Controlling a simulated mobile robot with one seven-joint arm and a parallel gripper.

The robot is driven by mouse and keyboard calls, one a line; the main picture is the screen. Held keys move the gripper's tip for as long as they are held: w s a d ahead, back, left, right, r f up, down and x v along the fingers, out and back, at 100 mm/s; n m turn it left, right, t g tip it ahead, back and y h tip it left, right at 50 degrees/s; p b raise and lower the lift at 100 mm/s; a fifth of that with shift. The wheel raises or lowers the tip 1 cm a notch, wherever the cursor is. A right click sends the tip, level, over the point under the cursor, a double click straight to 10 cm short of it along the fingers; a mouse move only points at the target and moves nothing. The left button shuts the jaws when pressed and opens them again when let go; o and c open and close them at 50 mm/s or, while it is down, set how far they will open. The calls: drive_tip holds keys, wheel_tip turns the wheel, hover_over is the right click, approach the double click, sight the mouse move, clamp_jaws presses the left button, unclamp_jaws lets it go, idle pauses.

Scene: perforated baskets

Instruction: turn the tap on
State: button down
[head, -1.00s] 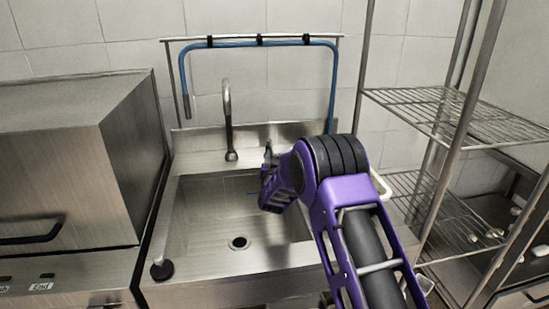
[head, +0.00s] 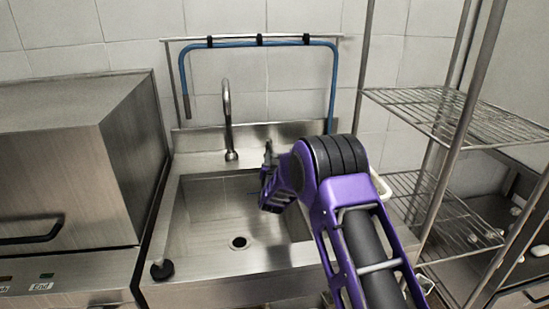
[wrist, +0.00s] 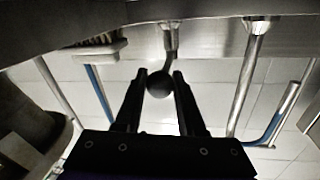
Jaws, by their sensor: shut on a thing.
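The tap's spout (head: 228,118) is a tall steel gooseneck at the back of the steel sink (head: 215,210). It also shows in the wrist view, seen upside down, as a steel pipe (wrist: 246,80). A black round knob (wrist: 159,84) on a short curved steel stem (wrist: 170,38) shows between the fingers. My gripper (wrist: 158,78) is shut on this knob, with a finger on each side. In the head view my gripper (head: 268,152) is right of the spout, above the sink's back edge. The knob is hidden or too small to tell there.
A blue hose (head: 262,43) hangs on a rail behind the sink. A wire shelf rack (head: 455,115) stands close on the right. A steel box-shaped appliance (head: 60,160) stands on the left. The sink basin is empty, with a drain (head: 238,243).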

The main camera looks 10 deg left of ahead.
drive_tip(key=shift+w+d+n+y, duration=0.25)
drive_tip(key=shift+d+n+y, duration=0.4)
drive_tip(key=shift+y, duration=0.45)
drive_tip(key=c, duration=0.5)
unclamp_jaws()
drive_tip(key=v, duration=1.2)
drive_tip(key=shift+r, duration=0.25)
